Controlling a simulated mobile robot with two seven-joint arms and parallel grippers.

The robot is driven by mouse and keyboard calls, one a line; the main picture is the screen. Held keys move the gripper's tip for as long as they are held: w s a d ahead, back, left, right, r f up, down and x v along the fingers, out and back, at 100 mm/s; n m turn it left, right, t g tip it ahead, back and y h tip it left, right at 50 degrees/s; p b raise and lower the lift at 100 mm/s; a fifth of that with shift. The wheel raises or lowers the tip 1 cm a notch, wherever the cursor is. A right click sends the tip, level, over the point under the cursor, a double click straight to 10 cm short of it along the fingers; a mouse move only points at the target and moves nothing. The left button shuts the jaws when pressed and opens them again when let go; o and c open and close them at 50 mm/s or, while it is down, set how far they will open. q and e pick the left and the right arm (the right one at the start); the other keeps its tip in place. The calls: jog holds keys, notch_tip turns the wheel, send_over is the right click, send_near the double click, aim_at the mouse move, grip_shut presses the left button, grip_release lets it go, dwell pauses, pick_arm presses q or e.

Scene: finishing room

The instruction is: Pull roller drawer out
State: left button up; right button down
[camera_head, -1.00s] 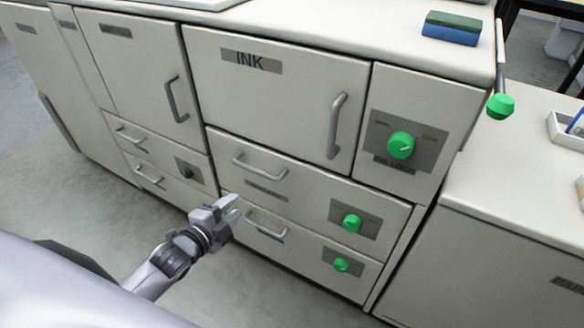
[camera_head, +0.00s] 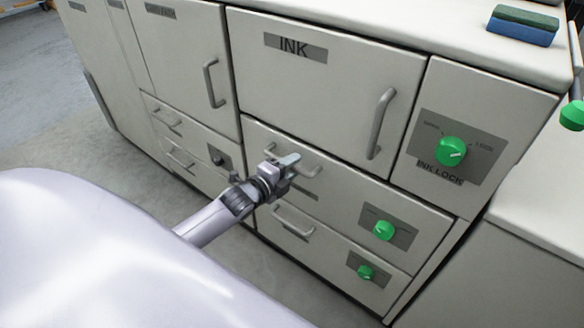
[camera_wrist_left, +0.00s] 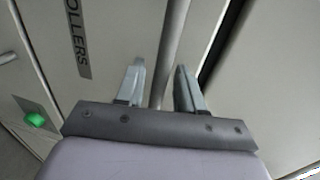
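The roller drawer (camera_head: 345,190) is the upper drawer under the INK door, and its front looks flush with the cabinet. In the left wrist view its label reads "ROLLERS" (camera_wrist_left: 77,38). Its grey bar handle (camera_head: 312,170) is partly hidden behind my left gripper (camera_head: 288,160). In the left wrist view the handle (camera_wrist_left: 172,45) runs between the two fingers of my left gripper (camera_wrist_left: 160,85), with a gap visible beside the fingers. The left gripper is open. The right gripper is in neither view.
A second drawer with a handle (camera_head: 293,228) lies below. Green knobs sit on the drawer fronts (camera_head: 384,230) and on the INK LOCK panel (camera_head: 450,152). The INK door handle (camera_head: 381,124) is above right. Grey floor is clear at left.

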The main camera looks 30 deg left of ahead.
pick_arm(q)
jog(key=shift+w, duration=0.35)
jog(key=shift+c, duration=0.3)
grip_shut()
jog(key=shift+s, duration=0.1)
